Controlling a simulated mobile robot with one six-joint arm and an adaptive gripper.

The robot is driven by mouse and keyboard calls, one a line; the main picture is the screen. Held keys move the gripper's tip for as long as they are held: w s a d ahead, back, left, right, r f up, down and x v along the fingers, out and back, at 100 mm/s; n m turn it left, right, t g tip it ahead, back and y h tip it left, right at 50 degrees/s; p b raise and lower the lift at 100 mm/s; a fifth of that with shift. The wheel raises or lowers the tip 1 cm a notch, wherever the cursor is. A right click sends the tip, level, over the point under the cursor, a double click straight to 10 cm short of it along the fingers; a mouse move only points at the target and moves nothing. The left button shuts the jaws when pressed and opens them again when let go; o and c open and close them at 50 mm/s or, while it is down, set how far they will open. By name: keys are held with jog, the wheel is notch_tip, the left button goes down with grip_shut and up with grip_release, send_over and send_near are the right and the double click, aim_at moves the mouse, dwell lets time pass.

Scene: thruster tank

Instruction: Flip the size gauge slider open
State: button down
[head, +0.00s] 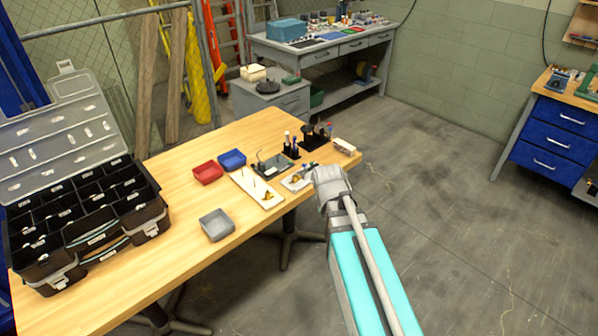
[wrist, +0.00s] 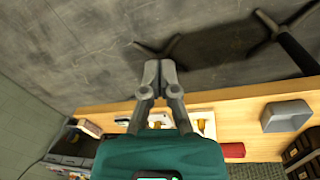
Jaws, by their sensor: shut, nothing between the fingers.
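My gripper (wrist: 159,66) is shut and empty in the wrist view, its fingertips together over the floor just off the bench's edge. In the head view my arm's grey wrist hides it. A small white plate with a yellow-gold part (head: 296,181) lies on the bench just left of my wrist. A longer white board (head: 252,186) with another gold part lies left of it. Both gold parts show behind the fingers in the wrist view, one at the right (wrist: 207,127). I cannot tell which item is the size gauge, or how its slider stands.
On the wooden bench (head: 180,240) stand a grey bin (head: 216,225), a red bin (head: 208,173), a blue bin (head: 232,159) and a black compartment case (head: 85,210) with its lid up. Black tool holders (head: 314,139) stand behind the plates.

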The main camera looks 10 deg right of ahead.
jog(key=w+a+f+n+t+h+b, duration=0.1)
jog(key=w+n+h+b, duration=0.1)
jog(key=w+n, duration=0.5)
jog(key=w+a+f+n+t+h+b, duration=0.1)
jog(key=w+a+n+t+h+b, duration=0.1)
jog(key=w+n, duration=0.5)
jog(key=n+t+h+b, duration=0.2)
jog(key=n+t+b, duration=0.2)
jog(key=n, duration=0.6)
send_near(304, 169)
jog(key=shift+v, duration=1.95)
jog(key=shift+w, duration=0.2)
jog(key=shift+b+x, duration=3.1)
jog(key=shift+x, duration=1.65)
jog(key=shift+f, duration=0.2)
jog(key=shift+d, duration=0.1)
